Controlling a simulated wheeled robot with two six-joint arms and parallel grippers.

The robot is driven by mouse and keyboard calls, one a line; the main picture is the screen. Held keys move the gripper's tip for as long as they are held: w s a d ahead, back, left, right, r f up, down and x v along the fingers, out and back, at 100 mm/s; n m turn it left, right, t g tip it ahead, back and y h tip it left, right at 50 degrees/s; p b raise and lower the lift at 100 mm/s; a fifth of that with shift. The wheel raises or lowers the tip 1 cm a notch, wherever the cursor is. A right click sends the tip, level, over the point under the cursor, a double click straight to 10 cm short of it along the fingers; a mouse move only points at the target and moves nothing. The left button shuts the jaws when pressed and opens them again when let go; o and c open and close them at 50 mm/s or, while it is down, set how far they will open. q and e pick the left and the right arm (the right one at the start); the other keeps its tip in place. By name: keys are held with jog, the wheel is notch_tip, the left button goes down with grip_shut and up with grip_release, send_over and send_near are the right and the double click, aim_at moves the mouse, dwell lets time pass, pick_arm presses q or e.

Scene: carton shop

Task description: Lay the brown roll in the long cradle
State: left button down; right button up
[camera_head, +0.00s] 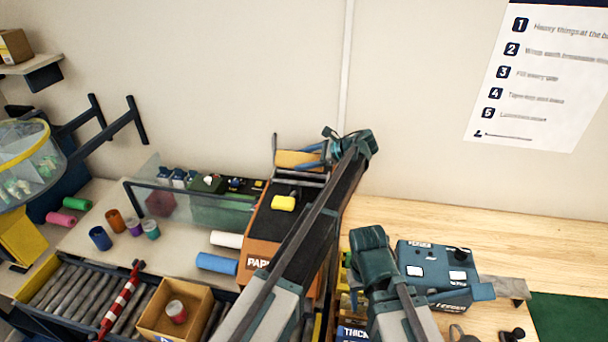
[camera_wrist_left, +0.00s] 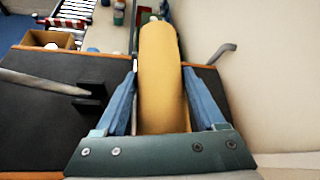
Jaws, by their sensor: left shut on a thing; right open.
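The brown roll (camera_head: 297,158), tan in colour, is held by my left gripper (camera_head: 312,160). In the left wrist view the roll (camera_wrist_left: 161,80) stands lengthwise between the two blue fingers, which are shut on it. The grey metal bracket and rods (camera_head: 300,182) on top of the orange-sided black stand look like the long cradle. The roll is at these brackets; I cannot tell whether it touches them. My right gripper (camera_head: 370,243) is at the lower middle, beside the blue box machine, its fingers mostly hidden; it is open.
A small yellow roll (camera_head: 284,203) lies on the black top of the stand. White (camera_head: 227,239) and blue (camera_head: 217,263) rolls lie left of it. A cardboard box (camera_head: 175,310) sits on rollers at the lower left. A blue machine (camera_head: 437,268) stands on the wooden table.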

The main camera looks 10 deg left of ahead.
pick_arm(q)
jog(key=shift+f+b, duration=1.75)
jog(key=shift+b, duration=0.05)
jog(key=shift+f+b, duration=0.65)
grip_release()
jog(key=shift+r, duration=0.2)
